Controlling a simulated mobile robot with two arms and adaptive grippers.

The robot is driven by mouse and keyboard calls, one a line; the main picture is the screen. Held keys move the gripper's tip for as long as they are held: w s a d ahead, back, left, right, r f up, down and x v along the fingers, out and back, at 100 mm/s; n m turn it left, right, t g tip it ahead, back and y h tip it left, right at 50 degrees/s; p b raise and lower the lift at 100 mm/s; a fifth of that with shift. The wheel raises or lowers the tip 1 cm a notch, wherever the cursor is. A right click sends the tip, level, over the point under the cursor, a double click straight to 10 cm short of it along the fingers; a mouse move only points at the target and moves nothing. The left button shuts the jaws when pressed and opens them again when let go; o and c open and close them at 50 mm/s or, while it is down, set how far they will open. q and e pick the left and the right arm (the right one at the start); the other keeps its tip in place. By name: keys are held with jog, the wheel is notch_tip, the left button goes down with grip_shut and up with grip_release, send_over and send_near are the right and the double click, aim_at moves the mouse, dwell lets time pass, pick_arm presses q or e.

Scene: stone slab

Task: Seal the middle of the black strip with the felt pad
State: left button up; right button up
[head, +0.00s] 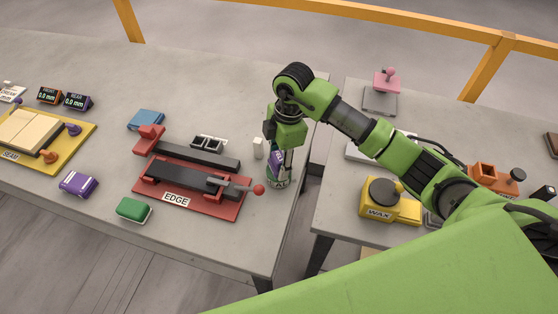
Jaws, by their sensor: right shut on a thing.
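The black strip (185,178) lies along the red fixture labelled EDGE (222,209). A lever with a red knob (259,190) is at its right end. My right gripper (279,148) points down near the slab's right edge, right of the fixture. It is shut on a small purple-and-white thing, perhaps the felt pad, mostly hidden by the fingers. The held thing is at or in the mouth of a small green-labelled jar (279,183); the exact contact cannot be told. My left gripper is not in view.
Near the fixture lie a green block (133,210), a purple block (78,184) and a blue block (146,119). A small white piece (258,148) stands left of the gripper. A yellow fixture (80,152) is at far left. A gap separates the right table, with the yellow WAX device (380,211).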

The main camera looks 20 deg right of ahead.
aim_at(277, 157)
notch_tip(277, 157, up, 7)
jog(key=p, duration=0.6)
dwell(0.9)
